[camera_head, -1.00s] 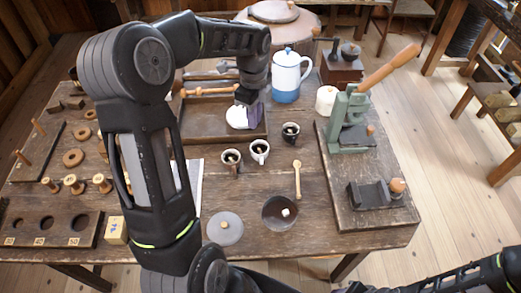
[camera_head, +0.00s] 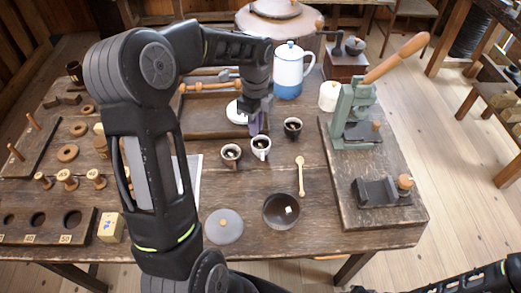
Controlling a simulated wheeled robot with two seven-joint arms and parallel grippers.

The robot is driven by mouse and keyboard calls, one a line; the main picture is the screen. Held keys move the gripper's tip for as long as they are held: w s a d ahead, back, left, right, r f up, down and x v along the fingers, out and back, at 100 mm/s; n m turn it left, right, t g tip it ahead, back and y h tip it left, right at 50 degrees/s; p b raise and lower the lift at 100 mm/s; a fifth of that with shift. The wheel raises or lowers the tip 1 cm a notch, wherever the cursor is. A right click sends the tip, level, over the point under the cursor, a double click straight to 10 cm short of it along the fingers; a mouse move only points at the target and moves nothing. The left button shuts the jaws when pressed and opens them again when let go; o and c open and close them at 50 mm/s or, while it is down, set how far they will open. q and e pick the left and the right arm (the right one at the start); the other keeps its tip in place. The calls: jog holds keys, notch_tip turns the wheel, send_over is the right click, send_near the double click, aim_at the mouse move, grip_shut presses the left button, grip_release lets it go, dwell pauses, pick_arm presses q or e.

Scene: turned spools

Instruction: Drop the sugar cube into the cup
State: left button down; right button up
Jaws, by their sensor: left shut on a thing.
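A small white sugar cube (camera_head: 289,210) lies in a dark round bowl (camera_head: 275,222) near the table's front. Three small cups with dark contents stand mid-table: a brown one (camera_head: 230,157), a white one (camera_head: 260,150) and a black one (camera_head: 293,129). My left gripper (camera_head: 257,116) points down just behind the white cup. The thing hangs above the front edge of a wooden tray. Part of my right arm shows at the bottom right; its gripper is out of view.
A wooden spoon (camera_head: 300,177) lies between the cups and a board (camera_head: 350,211) carrying a green lever press (camera_head: 352,112). A blue-white pot (camera_head: 288,72) stands behind. A grey disc lid (camera_head: 224,227) lies left of the bowl. My left arm covers the left-middle table.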

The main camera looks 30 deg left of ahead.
pick_arm(q)
jog(key=c, duration=1.4)
grip_release()
notch_tip(320, 180, up, 8)
jog(key=shift+f, duration=0.1)
